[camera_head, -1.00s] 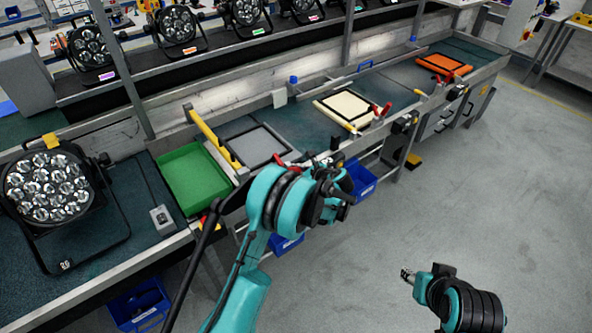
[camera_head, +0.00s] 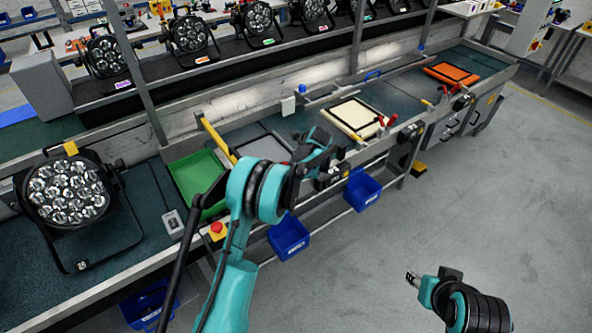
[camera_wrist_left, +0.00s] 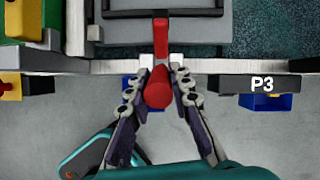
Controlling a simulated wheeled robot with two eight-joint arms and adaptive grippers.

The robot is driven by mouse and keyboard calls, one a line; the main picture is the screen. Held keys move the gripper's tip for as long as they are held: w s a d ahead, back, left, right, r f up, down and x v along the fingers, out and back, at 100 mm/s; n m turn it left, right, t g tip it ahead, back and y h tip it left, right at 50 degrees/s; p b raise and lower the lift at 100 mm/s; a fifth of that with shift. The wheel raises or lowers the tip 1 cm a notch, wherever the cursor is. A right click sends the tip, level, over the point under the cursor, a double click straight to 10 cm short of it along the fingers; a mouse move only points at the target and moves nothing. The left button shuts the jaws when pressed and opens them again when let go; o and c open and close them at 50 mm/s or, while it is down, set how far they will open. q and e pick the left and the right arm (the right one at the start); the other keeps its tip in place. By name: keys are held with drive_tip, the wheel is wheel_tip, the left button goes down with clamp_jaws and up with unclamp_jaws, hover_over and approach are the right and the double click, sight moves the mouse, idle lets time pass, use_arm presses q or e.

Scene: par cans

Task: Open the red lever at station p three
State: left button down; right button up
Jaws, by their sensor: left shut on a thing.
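The red lever (camera_wrist_left: 158,88) shows in the left wrist view, its round end towards me and its upper part at the bench edge. A black plate marked P3 (camera_wrist_left: 262,84) is on that edge to its right. My left gripper (camera_wrist_left: 160,76) has its fingers on both sides of the lever's round end and is shut on it. In the head view my left gripper (camera_head: 318,145) is over the front edge beside the grey framed plate (camera_head: 264,149), and my arm hides this lever. My right gripper (camera_head: 412,279) is over the floor, away from the bench; its fingers are too small to judge.
A green tray (camera_head: 196,178) and a yellow bar (camera_head: 217,138) are left of the grey plate. A cream plate (camera_head: 352,115) with red levers and an orange plate (camera_head: 452,74) lie farther right. Blue bins (camera_head: 288,236) hang below the bench. The floor at right is clear.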

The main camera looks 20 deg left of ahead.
idle(0.3)
use_arm(q)
drive_tip(key=c, duration=1.3)
unclamp_jaws()
drive_tip(key=shift+c, duration=0.2)
drive_tip(key=v, duration=1.2)
